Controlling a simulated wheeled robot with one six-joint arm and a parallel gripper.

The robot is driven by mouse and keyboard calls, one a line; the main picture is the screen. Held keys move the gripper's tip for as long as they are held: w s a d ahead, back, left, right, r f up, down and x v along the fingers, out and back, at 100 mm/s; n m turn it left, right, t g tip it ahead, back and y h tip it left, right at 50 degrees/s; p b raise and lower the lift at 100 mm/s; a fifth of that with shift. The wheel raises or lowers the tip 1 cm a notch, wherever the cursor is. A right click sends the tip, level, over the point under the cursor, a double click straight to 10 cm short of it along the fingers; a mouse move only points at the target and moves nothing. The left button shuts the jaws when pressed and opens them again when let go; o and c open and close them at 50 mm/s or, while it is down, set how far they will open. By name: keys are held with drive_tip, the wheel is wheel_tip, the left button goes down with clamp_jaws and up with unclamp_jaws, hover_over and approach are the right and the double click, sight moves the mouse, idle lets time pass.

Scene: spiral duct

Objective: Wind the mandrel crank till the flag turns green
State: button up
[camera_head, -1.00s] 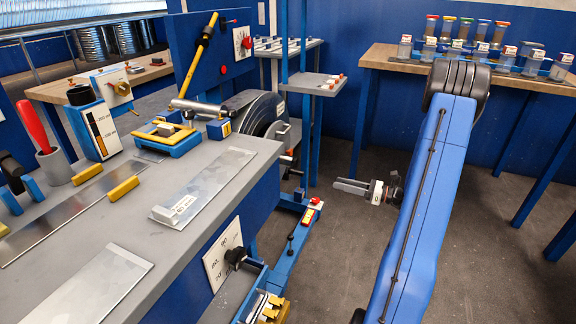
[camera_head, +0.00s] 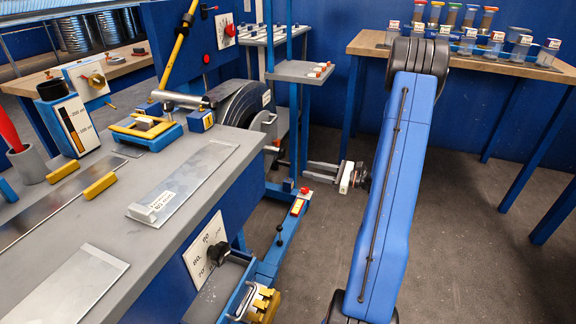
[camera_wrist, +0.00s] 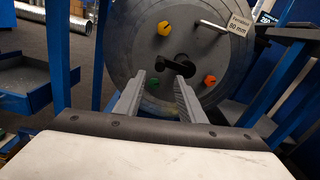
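The mandrel (camera_head: 240,105) is a dark grey drum at the far end of the bench. A bright metal pin (camera_wrist: 212,26), perhaps the crank handle, sticks out at the upper right. I cannot make out the flag.
The grey bench (camera_head: 90,215) with its dial and tools is at the left. A blue post with a small shelf (camera_head: 300,71) stands close behind my gripper. A wooden table (camera_head: 470,62) with several capped jars is at the back right. The floor between is clear.

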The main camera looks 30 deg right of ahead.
sight(288, 164)
drive_tip(key=x, duration=1)
drive_tip(key=shift+w+a, duration=0.1)
clamp_jaws()
